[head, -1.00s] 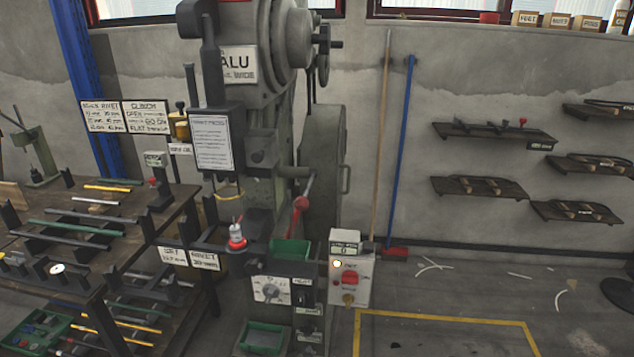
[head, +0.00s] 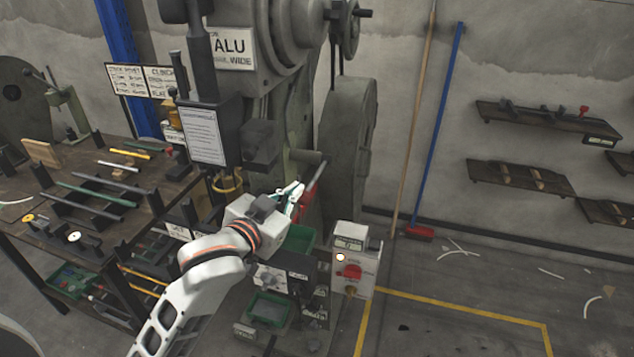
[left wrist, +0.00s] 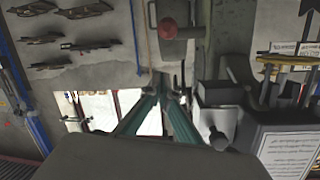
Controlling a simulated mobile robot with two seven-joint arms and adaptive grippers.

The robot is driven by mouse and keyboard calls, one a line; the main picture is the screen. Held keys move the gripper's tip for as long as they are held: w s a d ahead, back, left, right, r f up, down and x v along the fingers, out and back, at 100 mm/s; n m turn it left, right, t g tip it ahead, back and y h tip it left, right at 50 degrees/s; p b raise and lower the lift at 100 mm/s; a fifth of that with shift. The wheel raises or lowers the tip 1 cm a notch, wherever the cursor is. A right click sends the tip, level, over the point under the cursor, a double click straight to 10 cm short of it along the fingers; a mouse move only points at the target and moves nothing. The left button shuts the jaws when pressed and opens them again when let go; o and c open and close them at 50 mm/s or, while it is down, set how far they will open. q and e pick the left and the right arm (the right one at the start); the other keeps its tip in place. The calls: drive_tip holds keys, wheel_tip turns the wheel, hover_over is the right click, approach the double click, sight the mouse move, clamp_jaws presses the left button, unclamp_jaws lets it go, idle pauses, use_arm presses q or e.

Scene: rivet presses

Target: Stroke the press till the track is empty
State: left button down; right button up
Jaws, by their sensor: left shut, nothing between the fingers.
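The grey press (head: 268,85) with the ALU WIDE sign (head: 232,46) stands at the middle. My left gripper (head: 294,196) is shut and empty in front of the press, above the upper green bin (head: 299,238). A red lever part (head: 309,190) shows just behind its fingertips; I cannot tell whether they touch. In the left wrist view the green fingers (left wrist: 160,88) come together at their tips, and a red handle part (left wrist: 182,30) shows beyond them. The track and its contents cannot be made out; my arm covers part of the press front. My right gripper is out of view.
A control box (head: 350,262) with a lit lamp and red knob stands right of the press. A lower green bin (head: 268,308) sits below. A workbench (head: 75,225) with rods is at left. A broom (head: 436,130) leans on the wall. Floor at right is mostly clear.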

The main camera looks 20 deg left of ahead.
use_arm(q)
drive_tip(key=shift+s, duration=0.1)
hover_over(305, 196)
drive_tip(key=w+d, duration=0.1)
drive_tip(key=w, duration=0.1)
drive_tip(key=f, duration=0.2)
drive_tip(key=shift+s+a+f, duration=0.2)
drive_tip(key=shift+s+f, duration=0.2)
drive_tip(key=shift+f, duration=0.2)
drive_tip(key=shift+s+a+f, duration=0.2)
drive_tip(key=shift+s+f, duration=0.2)
drive_tip(key=shift+f, duration=0.2)
drive_tip(key=shift+s+a+f, duration=0.1)
drive_tip(key=shift+s+f, duration=0.05)
drive_tip(key=shift+f, duration=0.25)
